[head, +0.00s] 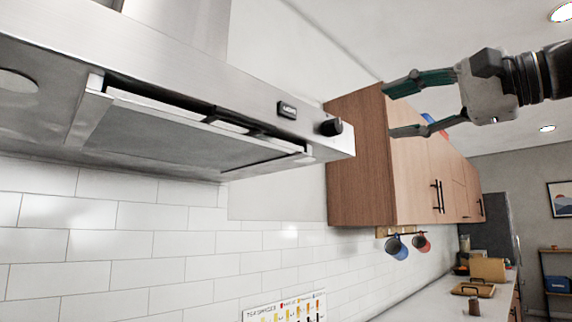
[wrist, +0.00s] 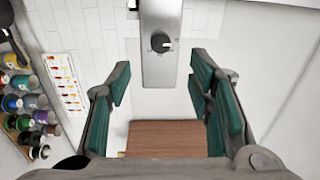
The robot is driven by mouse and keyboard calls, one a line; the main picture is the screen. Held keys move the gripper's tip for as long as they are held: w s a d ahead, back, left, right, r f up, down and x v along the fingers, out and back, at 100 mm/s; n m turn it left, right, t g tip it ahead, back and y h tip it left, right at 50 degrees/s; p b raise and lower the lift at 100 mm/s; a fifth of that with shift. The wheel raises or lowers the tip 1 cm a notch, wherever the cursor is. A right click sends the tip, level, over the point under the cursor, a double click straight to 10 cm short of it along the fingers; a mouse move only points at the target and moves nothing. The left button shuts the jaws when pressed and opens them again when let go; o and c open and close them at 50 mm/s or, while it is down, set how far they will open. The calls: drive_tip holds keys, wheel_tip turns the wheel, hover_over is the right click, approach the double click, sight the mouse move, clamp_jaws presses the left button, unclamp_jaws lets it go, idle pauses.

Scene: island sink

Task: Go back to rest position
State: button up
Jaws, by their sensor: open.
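My gripper (head: 398,110) is at the upper right of the head view, with its two green-padded fingers spread apart and nothing between them. It points left, in front of the wooden wall cabinet (head: 359,160). In the wrist view my gripper (wrist: 163,92) is also open and empty. The end of the steel range hood (wrist: 161,45) with its black knob (wrist: 160,42) shows beyond the fingertips. The brown cabinet side (wrist: 165,138) shows between the fingers.
The steel range hood (head: 200,125) spans the upper left, near the fingers. Mugs (head: 397,247) hang under the cabinet. A spice rack (wrist: 22,110) with several jars stands at left in the wrist view. A cutting board (head: 474,289) lies on the far counter.

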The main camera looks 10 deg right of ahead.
drive_tip(key=shift+s+d, duration=0.2)
drive_tip(key=shift+s, duration=0.05)
drive_tip(key=shift+f, duration=0.1)
idle(0.3)
drive_tip(key=s+a+f+n+g+h+p, duration=0.1)
drive_tip(key=s+a+f+n+g+h, duration=0.15)
drive_tip(key=f, duration=0.95)
drive_tip(key=s+a+f+n+g+h+p, duration=0.1)
drive_tip(key=s+a+f+n+g+h, duration=0.15)
drive_tip(key=f, duration=0.85)
drive_tip(key=s+a+f+n+g+h+p, duration=0.1)
drive_tip(key=s+a+f+g+h, duration=0.2)
drive_tip(key=f, duration=0.9)
drive_tip(key=s+d+f+n+g+h, duration=0.1)
drive_tip(key=s+f+n+g+h, duration=0.1)
drive_tip(key=s+f+n, duration=0.2)
drive_tip(key=s+f+p, duration=0.1)
drive_tip(key=s+f, duration=0.2)
drive_tip(key=f, duration=0.4)
drive_tip(key=shift+s+d+n+g+h, duration=0.3)
drive_tip(key=shift+s+d+h, duration=0.05)
drive_tip(key=shift+h, duration=0.05)
